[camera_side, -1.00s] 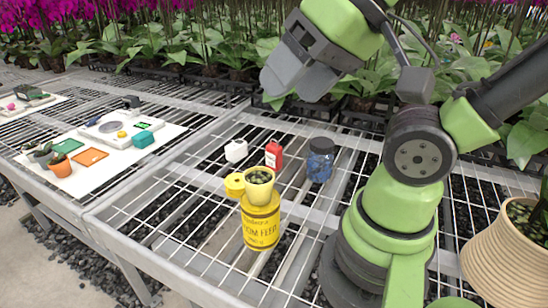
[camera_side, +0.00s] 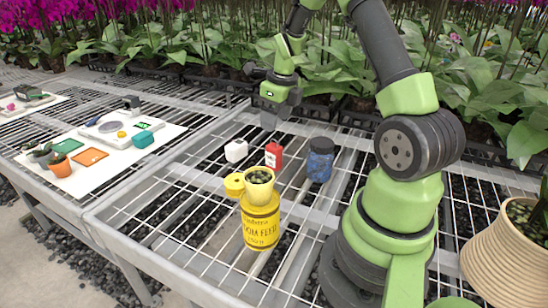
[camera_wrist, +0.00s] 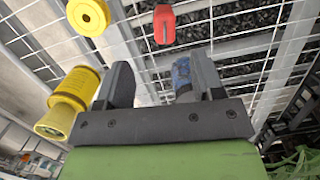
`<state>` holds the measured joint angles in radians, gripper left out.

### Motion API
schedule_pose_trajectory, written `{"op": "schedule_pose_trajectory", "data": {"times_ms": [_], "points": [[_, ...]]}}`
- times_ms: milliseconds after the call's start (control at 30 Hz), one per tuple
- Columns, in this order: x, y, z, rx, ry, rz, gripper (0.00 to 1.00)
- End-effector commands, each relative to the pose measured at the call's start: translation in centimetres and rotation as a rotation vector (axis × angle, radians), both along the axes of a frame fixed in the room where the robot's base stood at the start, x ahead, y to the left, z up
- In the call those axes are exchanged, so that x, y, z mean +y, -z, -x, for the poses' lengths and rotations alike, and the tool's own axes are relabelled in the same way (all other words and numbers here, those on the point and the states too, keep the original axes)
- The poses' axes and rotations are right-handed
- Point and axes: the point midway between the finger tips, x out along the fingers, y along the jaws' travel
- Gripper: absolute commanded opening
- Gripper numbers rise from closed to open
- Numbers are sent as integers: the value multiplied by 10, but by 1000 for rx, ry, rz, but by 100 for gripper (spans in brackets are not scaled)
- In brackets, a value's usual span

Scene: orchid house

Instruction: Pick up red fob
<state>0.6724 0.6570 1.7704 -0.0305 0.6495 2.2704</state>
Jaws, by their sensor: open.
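The red fob (camera_side: 273,155) stands on the wire mesh bench, between a white block and a blue jar. In the wrist view the red fob (camera_wrist: 164,24) shows at the top centre, ahead of the fingers and roughly in line with the gap between them. My gripper (camera_side: 271,122) points downward above and behind the red fob, clear of it. In the wrist view my gripper (camera_wrist: 160,78) has its two grey fingers spread wide with nothing held between them.
A yellow tin (camera_side: 261,222) carrying a small yellow pot (camera_side: 258,190) stands in front, with a yellow ring (camera_side: 235,185) beside it. The blue jar (camera_side: 320,165) is close on the right, the white block (camera_side: 236,151) on the left. Open mesh lies further left.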

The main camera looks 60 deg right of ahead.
Motion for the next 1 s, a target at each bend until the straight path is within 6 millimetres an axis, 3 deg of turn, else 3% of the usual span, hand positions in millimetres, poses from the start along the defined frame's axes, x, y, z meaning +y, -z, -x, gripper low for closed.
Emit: {"op": "schedule_pose_trajectory", "data": {"times_ms": [200, 400, 567, 800, 1000], "points": [[-13, 31, 3, 20, 150, -35, 62], [-13, 59, -1, 20, 148, -33, 62], [-12, 71, -4, 18, 146, -33, 62], [-9, 106, -11, 19, 146, -34, 62], [-10, 117, -13, 16, 146, -32, 62]]}}
